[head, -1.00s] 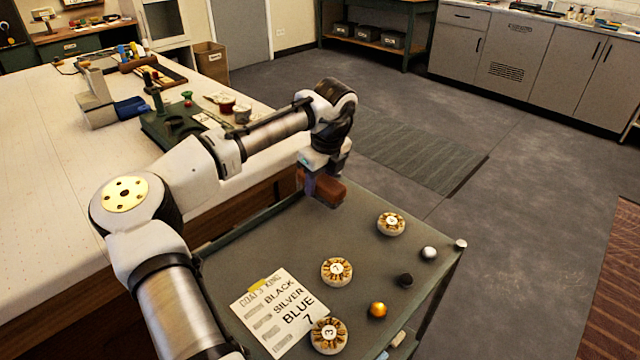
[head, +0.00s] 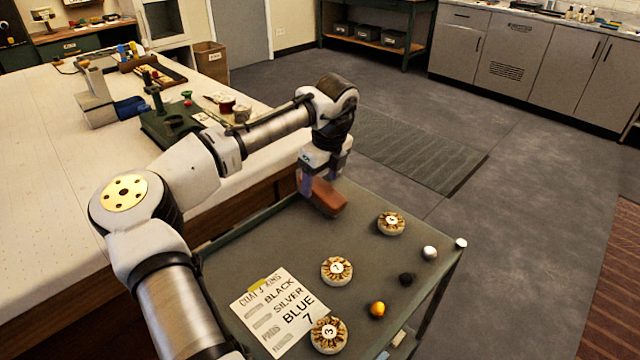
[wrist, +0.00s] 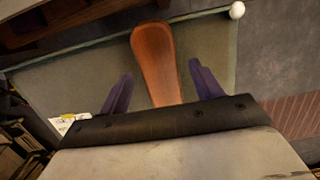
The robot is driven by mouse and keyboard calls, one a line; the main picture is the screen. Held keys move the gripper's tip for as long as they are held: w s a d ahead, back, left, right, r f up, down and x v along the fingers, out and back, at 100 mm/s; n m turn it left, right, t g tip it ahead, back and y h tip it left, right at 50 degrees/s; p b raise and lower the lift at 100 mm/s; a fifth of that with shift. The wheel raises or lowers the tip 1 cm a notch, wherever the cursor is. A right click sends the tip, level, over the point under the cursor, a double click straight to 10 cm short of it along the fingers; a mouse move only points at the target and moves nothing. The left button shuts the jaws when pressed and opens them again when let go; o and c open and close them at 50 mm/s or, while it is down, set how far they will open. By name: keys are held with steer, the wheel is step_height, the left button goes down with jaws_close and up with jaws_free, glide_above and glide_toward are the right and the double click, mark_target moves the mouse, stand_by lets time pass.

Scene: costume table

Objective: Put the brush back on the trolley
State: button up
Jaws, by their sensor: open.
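The brush (head: 328,197), with a reddish-brown wooden back, lies at the far end of the grey-green trolley top (head: 290,235). It looks to be resting on the trolley, though its underside is hidden. My gripper (head: 320,182) is over its left end in the head view, with purple fingers apart. In the wrist view the brush (wrist: 154,55) runs from between the open fingers of my gripper (wrist: 164,88) toward the top. A gap shows between the brush and each finger.
The trolley also bears numbered round dials (head: 337,270), small coloured knobs (head: 377,309) and a written card (head: 281,312). A long pale-topped table (head: 60,180) stands to the left. Open floor (head: 530,220) lies to the right.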

mark_target(326, 191)
step_height(326, 191, up, 10)
steer(key=s+d, duration=0.1)
steer(key=shift+s, duration=0.2)
steer(key=shift+f, duration=0.15)
stand_by(0.8)
